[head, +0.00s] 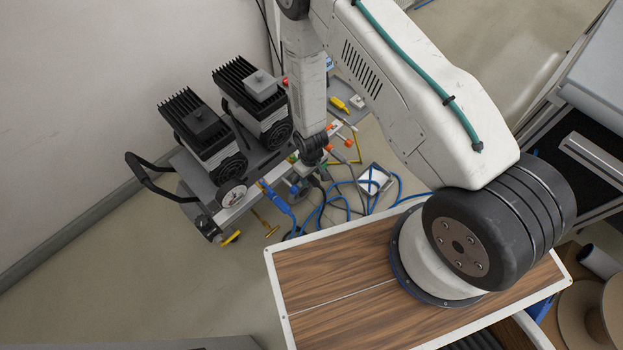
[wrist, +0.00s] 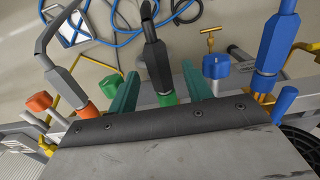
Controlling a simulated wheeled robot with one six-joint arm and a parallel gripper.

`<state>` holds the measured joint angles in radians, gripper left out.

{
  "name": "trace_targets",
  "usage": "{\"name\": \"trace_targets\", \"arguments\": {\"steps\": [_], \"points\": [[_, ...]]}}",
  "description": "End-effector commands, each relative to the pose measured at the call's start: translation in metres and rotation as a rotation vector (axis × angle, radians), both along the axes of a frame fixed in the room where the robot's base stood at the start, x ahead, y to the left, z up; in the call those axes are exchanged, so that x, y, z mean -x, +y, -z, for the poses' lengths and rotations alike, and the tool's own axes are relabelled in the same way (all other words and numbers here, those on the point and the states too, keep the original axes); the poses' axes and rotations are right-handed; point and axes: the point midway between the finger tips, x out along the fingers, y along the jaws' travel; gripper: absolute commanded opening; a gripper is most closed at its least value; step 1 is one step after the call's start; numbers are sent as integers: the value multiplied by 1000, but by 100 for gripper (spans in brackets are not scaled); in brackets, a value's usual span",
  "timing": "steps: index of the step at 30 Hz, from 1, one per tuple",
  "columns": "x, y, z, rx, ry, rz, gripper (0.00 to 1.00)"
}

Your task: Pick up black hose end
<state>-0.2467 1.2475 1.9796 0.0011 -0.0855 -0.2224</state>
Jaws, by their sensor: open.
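The black hose end (wrist: 154,62) is a dark hexagonal connector on a green fitting (wrist: 168,99) in the wrist view. My gripper (wrist: 160,69) is open, with one teal finger on each side of the connector. I cannot tell whether the fingers touch it. In the head view my gripper (head: 312,160) is low over the pump cart's right end, and the black hose end cannot be made out clearly there.
A blue hose end (wrist: 272,45) is at right and a grey hose end (wrist: 66,84) with an orange collar at left. Blue hoses (head: 340,190) lie on the floor. The cart (head: 236,203) carries two finned black pumps (head: 240,85). A wooden top (head: 330,265) is in front.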

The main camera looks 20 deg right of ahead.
Motion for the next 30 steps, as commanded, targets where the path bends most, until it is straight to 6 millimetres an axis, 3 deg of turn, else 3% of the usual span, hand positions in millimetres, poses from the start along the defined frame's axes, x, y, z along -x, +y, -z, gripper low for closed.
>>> {"name": "trace_targets", "arguments": {"steps": [3, 10, 15, 16, 30], "points": [[0, 0, 9, 0, 0, 0, 50], [0, 0, 10, 0, -1, 0, 50], [0, 0, 9, 0, 0, 0, 3], [0, 0, 9, 0, 0, 0, 0], [8, -4, 0, 0, 0, 0, 0]]}}
